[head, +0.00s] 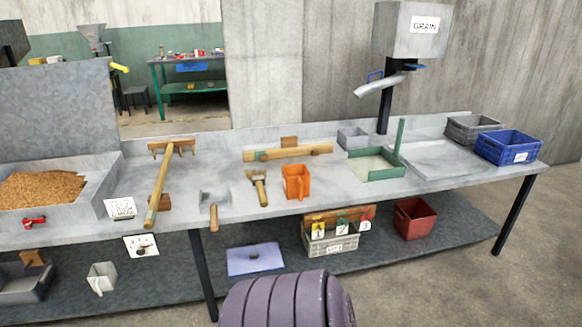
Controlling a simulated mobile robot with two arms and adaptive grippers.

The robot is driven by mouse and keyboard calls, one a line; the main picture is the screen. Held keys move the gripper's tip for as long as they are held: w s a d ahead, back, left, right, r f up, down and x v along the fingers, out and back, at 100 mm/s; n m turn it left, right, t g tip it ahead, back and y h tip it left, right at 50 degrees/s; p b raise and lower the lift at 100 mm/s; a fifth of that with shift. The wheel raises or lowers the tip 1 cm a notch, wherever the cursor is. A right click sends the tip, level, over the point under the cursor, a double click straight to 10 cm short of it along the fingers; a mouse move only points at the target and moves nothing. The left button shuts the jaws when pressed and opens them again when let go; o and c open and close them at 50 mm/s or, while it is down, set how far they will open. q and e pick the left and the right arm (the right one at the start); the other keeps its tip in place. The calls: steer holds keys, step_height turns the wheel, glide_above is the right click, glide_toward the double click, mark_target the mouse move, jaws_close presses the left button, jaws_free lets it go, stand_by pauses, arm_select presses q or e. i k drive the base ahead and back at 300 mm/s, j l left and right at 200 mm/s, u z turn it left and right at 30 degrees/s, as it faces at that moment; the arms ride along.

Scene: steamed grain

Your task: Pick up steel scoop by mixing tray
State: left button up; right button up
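The steel scoop (214,198) lies on the grey worktop near the front edge. Its wooden handle (213,217) points toward the front and reaches past the edge. A large grey metal tray (88,196) holding brown grain stands on the left of the table, apart from the scoop. A small sign stands at its right side. Neither of my grippers is in the head view.
A long wooden rake (158,190) lies between the tray and the scoop. A green-sided tray (385,173) and a blue crate (508,147) are farther right. A shelf runs below.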

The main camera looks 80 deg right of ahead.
mark_target(214, 206)
steer(key=z, duration=2.8)
steer(key=i+j+z, duration=0.2)
steer(key=i+j, duration=0.15)
